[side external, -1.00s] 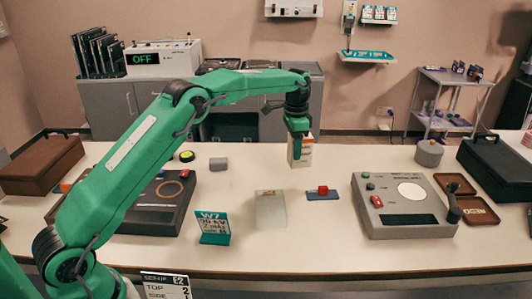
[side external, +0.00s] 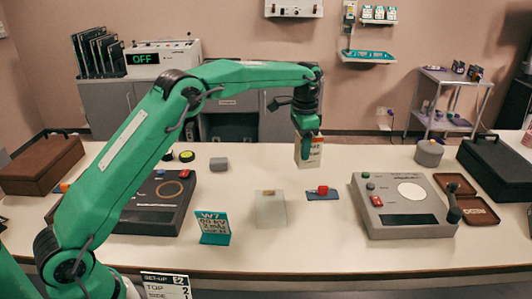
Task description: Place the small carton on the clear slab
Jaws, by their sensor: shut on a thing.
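My gripper (side external: 308,136) is shut on the small carton (side external: 308,154), a white box with an orange-brown band and print on it. The carton hangs slightly tilted above the table, behind the clear slab and a little to its right. Part of the carton is hidden by the green gripper. The clear slab (side external: 270,210) is a pale, see-through block on the table in front of my gripper.
A blue plate with a red block (side external: 323,190) lies right of the slab. A grey control box (side external: 403,219) stands further right. A teal sign (side external: 214,228) stands left of the slab, and a dark device (side external: 152,218) lies beyond it. A grey block (side external: 218,164) sits behind.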

